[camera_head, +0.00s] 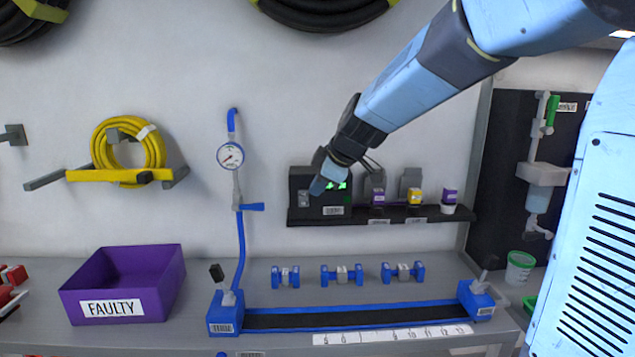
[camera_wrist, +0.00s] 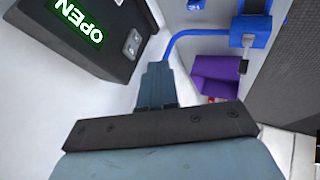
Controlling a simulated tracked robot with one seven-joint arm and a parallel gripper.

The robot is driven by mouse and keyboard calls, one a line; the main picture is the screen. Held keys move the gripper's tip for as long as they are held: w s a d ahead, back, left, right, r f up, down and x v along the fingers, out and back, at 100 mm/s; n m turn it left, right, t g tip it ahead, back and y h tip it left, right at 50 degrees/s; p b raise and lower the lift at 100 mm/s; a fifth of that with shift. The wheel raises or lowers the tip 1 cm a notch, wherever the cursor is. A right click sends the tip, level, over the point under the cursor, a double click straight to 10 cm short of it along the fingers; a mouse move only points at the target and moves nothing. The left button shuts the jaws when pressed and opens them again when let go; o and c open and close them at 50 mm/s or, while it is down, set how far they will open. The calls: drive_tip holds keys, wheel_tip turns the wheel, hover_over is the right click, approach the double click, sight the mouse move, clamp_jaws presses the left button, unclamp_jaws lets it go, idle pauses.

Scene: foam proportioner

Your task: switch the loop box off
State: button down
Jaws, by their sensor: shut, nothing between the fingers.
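The loop box (camera_head: 310,203) is a black box at the left end of the wall shelf. Its green lit display (camera_head: 337,186) is partly covered by my gripper in the head view. In the wrist view the loop box (camera_wrist: 90,35) fills the upper left, and its display reads "OPEN". A small grey switch plate (camera_wrist: 132,44) sits on its face beside the display; its position is too small to tell. My gripper (camera_head: 317,187) is shut and empty in front of the box face. In the wrist view its fingertips (camera_wrist: 156,68) appear below and right of the switch plate, apart from it.
The shelf (camera_head: 385,215) carries several small devices right of the box. Below, a bench (camera_head: 210,280) holds a purple FAULTY bin (camera_head: 125,280), blue fittings (camera_head: 342,274) and a long blue-ended rig (camera_head: 350,318). A gauge (camera_head: 230,156) on a blue hose stands left of the box.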

sight(301, 194)
drive_tip(key=shift+w+a+f, duration=0.4)
drive_tip(key=shift+w+f, duration=0.35)
drive_tip(key=shift+w, duration=0.45)
drive_tip(key=shift+w+a+f, duration=0.35)
drive_tip(key=shift+w+f, duration=0.45)
drive_tip(key=shift+w, duration=0.45)
drive_tip(key=shift+w+a+f, duration=0.4)
drive_tip(key=shift+w+f, duration=0.35)
drive_tip(key=shift+w, duration=0.45)
drive_tip(key=shift+w+r, duration=0.1)
drive_tip(key=shift+w, duration=0.15)
drive_tip(key=shift+r, duration=0.15)
drive_tip(key=shift+r, duration=0.65)
